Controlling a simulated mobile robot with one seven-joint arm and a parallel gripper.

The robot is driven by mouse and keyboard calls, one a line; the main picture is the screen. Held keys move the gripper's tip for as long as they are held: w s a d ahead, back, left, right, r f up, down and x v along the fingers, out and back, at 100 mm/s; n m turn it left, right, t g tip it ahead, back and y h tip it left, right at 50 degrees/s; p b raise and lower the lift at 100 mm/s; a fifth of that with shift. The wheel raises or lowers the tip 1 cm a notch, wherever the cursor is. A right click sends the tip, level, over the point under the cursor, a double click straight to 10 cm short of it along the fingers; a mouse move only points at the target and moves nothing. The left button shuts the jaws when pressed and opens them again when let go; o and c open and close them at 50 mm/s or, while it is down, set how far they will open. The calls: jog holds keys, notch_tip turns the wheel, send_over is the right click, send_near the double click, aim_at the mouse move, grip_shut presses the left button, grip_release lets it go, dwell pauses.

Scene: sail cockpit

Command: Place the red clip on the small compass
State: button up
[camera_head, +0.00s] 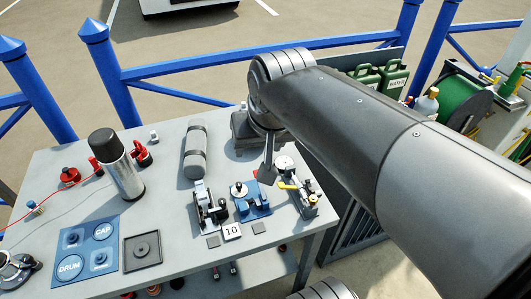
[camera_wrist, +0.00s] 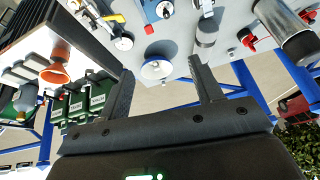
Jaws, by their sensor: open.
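My gripper (camera_wrist: 161,66) is open with nothing held between its fingers. In the head view it (camera_head: 268,172) points down over the far right part of the grey table. My arm hides part of the table.
A steel flask (camera_head: 122,175), a grey cylinder (camera_head: 195,152) and small blue and metal devices (camera_head: 250,200) stand on the table. A blue panel (camera_head: 85,245) and dark square tray (camera_head: 143,262) lie at the front. Blue railing (camera_head: 200,67) runs behind; green cans (camera_head: 395,80) stand at right.

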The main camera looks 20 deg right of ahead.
jog(key=s+d+f+n, duration=0.1)
jog(key=s+f, duration=0.2)
jog(key=s, duration=0.2)
jog(key=shift+d+f+t, duration=0.2)
jog(key=shift+t, duration=0.1)
